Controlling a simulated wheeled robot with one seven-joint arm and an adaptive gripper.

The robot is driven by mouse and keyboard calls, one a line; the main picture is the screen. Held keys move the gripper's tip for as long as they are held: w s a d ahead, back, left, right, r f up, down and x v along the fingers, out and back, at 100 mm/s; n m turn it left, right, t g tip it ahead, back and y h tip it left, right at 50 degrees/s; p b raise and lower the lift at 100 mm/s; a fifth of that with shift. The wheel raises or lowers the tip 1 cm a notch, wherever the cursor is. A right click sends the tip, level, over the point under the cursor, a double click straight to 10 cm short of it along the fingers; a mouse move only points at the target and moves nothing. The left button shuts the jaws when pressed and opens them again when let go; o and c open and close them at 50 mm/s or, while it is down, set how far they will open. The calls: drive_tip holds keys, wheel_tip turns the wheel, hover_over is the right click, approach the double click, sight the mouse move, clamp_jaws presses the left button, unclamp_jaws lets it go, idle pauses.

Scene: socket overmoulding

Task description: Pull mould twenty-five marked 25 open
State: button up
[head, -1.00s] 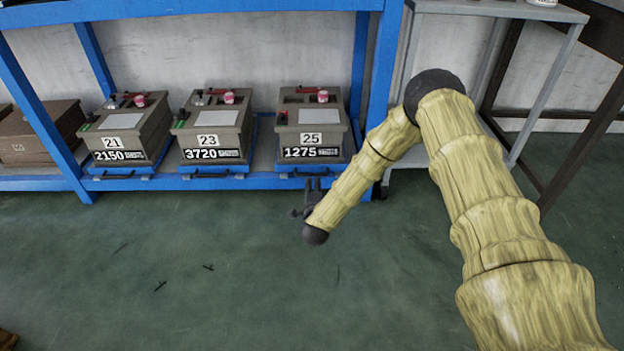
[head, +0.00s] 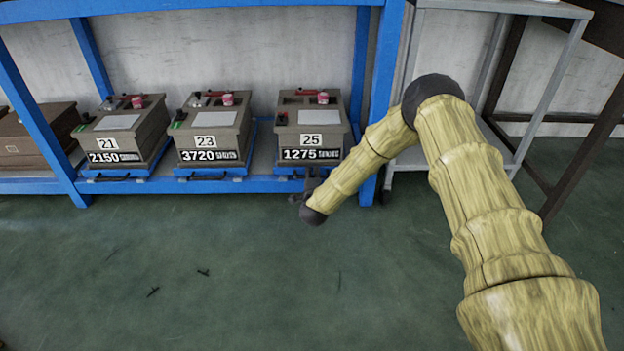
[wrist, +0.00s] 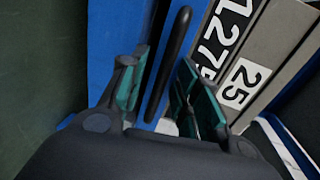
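Mould 25 (head: 310,124) is a grey-brown box with a white "25" label and a black "1275" strip, on a blue tray on the low blue rack. In the wrist view its front face (wrist: 262,50) shows at the right, with the "25" label turned sideways. A black bar handle (wrist: 168,62) on the blue tray front lies between my fingers. My gripper (wrist: 158,88) is open, with teal-padded fingers on either side of the handle; I cannot tell whether they touch it. In the head view my gripper (head: 306,188) is small, just in front of mould 25's tray and partly hidden by my wrist.
Mould 23 (head: 213,130) and mould 21 (head: 123,132) stand to the left on similar blue trays. A blue rack post (head: 380,95) rises just right of mould 25. A grey table frame (head: 545,95) stands further right.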

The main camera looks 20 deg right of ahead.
clamp_jaws()
